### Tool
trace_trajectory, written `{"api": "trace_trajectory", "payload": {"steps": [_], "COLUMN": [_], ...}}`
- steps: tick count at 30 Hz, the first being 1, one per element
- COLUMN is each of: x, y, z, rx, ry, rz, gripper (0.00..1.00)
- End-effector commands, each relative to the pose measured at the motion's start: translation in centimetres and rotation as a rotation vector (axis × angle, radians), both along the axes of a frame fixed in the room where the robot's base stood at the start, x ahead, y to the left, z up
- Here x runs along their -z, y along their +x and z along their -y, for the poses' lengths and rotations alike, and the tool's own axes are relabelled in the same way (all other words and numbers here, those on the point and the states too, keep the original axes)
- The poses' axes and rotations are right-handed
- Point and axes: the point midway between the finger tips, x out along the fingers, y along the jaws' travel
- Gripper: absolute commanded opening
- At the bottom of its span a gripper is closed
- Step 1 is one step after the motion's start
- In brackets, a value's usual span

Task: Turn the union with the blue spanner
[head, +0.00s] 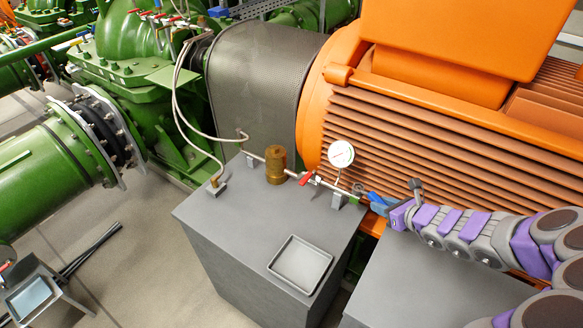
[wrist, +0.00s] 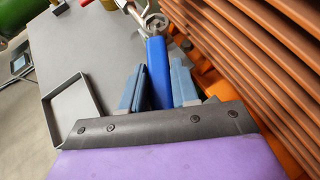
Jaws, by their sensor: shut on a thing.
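My gripper (head: 383,204) is at the right end of the thin pipe on the grey bench. In the wrist view its blue fingers (wrist: 158,88) are shut on the blue handle of the spanner (wrist: 156,60), which points away from me. The spanner's blue handle (head: 374,198) shows only as a small part in the head view. Its pale metal head (wrist: 154,28) lies at the pipe's end fitting, where the union (head: 357,191) appears to be. I cannot tell whether the jaw is seated around the union, and the union's own detail is too small to make out.
The pipe carries a white-faced gauge (head: 341,154), a red-handled valve (head: 306,177) and a brass body (head: 276,165). An empty grey tray (head: 300,264) lies on the bench (head: 235,235). The finned orange motor (head: 420,125) stands close behind and right of my gripper.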

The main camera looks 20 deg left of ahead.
Motion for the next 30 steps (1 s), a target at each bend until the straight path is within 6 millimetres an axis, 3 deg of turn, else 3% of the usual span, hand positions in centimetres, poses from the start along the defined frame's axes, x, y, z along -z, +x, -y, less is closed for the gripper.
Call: {"api": "trace_trajectory", "payload": {"steps": [14, 30], "x": [-0.5, -2.9], "y": [0.0, 0.1], "z": [0.0, 0.0], "rx": [0.001, 0.001], "ry": [0.0, 0.0], "rz": [0.0, 0.0], "gripper": [0.0, 0.0]}}
